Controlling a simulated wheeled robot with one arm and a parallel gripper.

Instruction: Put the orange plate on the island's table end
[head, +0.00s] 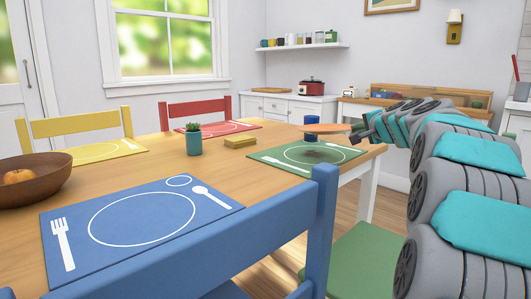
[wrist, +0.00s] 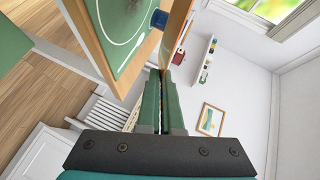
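My gripper (head: 357,133) is shut on the rim of the orange plate (head: 326,128). The plate is held roughly level above the green placemat (head: 270,157), at the right end of the wooden table (head: 222,162). A dark shadow lies on the mat below it. In the wrist view the plate (wrist: 179,36) shows nearly edge-on, between my fingertips (wrist: 162,74). The green placemat (wrist: 118,50) shows there left of the plate, with no dish on it.
A blue cup (head: 311,121) stands just behind the plate. A yellow block (head: 240,142) and a potted plant (head: 193,143) stand left of the green mat. A blue chair (head: 240,250) is in front; a wooden bowl (head: 35,180) is at left.

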